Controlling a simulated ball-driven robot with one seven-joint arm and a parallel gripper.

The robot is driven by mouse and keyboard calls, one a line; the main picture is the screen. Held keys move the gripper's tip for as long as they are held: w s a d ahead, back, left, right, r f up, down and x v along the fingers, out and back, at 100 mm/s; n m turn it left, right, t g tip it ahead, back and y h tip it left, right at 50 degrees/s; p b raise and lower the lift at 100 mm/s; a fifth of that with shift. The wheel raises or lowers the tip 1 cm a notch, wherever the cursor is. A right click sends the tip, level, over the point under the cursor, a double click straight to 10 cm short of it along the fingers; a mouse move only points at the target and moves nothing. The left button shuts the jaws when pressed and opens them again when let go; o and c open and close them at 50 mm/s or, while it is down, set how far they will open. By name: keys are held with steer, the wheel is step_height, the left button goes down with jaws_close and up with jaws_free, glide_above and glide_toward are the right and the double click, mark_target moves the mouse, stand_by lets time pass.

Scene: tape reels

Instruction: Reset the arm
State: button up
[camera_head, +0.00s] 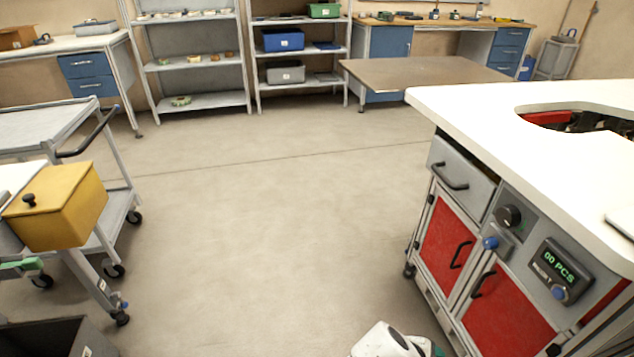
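My gripper is not in view. Only a small white rounded piece of my own body (385,342) shows at the bottom edge, right of the middle. Whether the gripper is open, shut or holding something is hidden. No tape reel can be made out in this view.
A white-topped workstation (480,105) with red doors, a knob and a lit display (558,268) stands close on the right. A trolley with a yellow box (58,205) stands at left, a dark bin (45,338) below it. Shelves and benches line the back. The middle floor is clear.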

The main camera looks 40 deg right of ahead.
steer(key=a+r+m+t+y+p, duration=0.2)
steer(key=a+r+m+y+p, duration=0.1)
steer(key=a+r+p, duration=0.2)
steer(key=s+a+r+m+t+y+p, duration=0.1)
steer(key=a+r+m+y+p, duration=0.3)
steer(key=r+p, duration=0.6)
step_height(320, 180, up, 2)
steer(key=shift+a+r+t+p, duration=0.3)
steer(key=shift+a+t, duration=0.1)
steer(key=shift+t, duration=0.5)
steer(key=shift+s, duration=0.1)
